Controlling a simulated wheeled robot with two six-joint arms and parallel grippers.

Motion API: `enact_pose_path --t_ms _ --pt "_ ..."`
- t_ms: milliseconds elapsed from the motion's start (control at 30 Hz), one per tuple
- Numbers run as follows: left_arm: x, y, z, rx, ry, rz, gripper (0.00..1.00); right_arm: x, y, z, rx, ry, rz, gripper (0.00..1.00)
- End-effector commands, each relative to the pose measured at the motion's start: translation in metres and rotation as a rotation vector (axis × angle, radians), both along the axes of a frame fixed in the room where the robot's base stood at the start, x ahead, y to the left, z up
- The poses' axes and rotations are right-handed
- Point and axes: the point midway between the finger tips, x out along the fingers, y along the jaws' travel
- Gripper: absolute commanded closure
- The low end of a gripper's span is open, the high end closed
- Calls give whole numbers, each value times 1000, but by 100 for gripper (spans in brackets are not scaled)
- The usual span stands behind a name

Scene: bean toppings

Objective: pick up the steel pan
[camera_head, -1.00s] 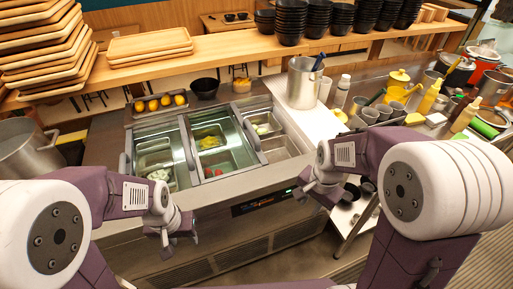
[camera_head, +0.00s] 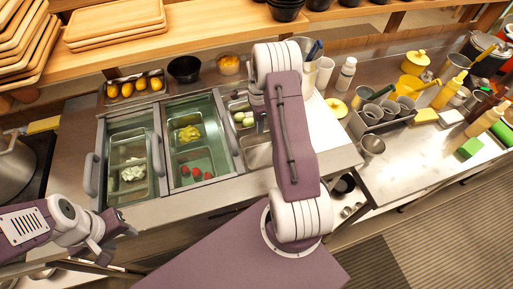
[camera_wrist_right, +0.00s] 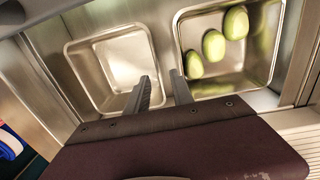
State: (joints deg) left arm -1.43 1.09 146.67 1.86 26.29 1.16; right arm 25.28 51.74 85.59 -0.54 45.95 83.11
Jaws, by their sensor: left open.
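An empty steel pan (camera_wrist_right: 115,68) sits in the counter well in the right wrist view. Part of it shows beside my right arm in the head view (camera_head: 258,154). My right gripper (camera_wrist_right: 160,76) points down over the pan's right edge. Its two fingers are apart, around the line of the wall between this pan and the neighbouring one; whether they touch it I cannot tell. In the head view my right arm hides much of this gripper. My left gripper (camera_head: 112,232) is open and empty at the lower left, in front of the counter.
A neighbouring pan (camera_wrist_right: 262,82) holds green oval items. Glass-lidded wells with toppings lie to the left, with a raised handle (camera_head: 91,175). Cups (camera_head: 372,146) and bottles crowd the right counter.

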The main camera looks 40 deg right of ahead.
Motion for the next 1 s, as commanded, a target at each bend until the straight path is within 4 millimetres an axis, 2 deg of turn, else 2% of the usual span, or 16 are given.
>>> enact_pose_path --t_ms 100,300,533,667,800,1000 --pt "0 0 1 0 0 0 57 -1 -2 -1 -1 -2 -4 72" --pt "0 0 8 0 0 0 57 -2 0 -30 0 0 -2 72" --pt "0 0 11 0 0 0 57 -3 1 -42 -1 -2 -1 72" --pt "0 0 21 0 0 0 57 -7 4 -65 0 1 -1 72" --pt "0 0 21 0 0 0 57 -7 4 -85 -1 -3 -1 72" --pt "0 0 21 0 0 0 57 -7 4 -89 -2 -5 -1 72"
